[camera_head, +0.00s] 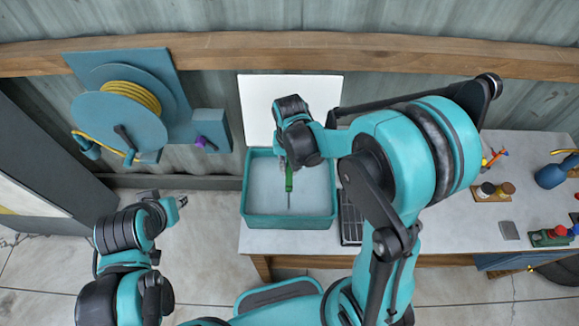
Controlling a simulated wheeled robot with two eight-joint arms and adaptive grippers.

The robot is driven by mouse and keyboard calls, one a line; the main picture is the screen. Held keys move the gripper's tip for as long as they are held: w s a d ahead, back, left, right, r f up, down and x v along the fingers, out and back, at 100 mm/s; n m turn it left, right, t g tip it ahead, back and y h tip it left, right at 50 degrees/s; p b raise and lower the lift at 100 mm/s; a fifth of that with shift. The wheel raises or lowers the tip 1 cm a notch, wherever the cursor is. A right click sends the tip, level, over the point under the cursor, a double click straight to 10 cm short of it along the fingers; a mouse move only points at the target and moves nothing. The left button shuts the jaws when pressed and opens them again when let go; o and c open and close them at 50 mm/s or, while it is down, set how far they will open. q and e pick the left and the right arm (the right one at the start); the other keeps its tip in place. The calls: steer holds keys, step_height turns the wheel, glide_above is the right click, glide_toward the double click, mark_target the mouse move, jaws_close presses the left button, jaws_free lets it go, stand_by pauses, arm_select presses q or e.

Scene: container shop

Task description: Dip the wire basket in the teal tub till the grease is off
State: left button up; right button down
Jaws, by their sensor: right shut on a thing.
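The teal tub (246,205) stands at the left end of the pale bench, with a light, greyish fill or floor inside. My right gripper (286,162) is over the tub's back half, pointing down and shut on a green handle (289,181). A thin dark rod runs from the handle down into the tub; I take this to be part of the wire basket, but no mesh or grease can be made out. My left gripper (181,201) is left of the tub, apart from it and over the floor; its fingers are too small to read.
A white panel (253,100) stands behind the tub. A dark rack (350,222) lies right of it, partly behind my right arm. A hose reel (118,120) hangs on the wall at left. Small tools and a blue can (551,176) are on the bench's right.

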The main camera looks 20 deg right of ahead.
steer(key=shift+r, duration=0.1)
steer(key=shift+r+p, duration=0.4)
steer(key=shift+r, duration=0.15)
steer(key=shift+f, duration=0.2)
steer(key=shift+f+b, duration=0.5)
steer(key=shift+b, duration=0.2)
steer(key=shift+r, duration=0.2)
steer(key=shift+r+p, duration=0.45)
steer(key=shift+r, duration=0.05)
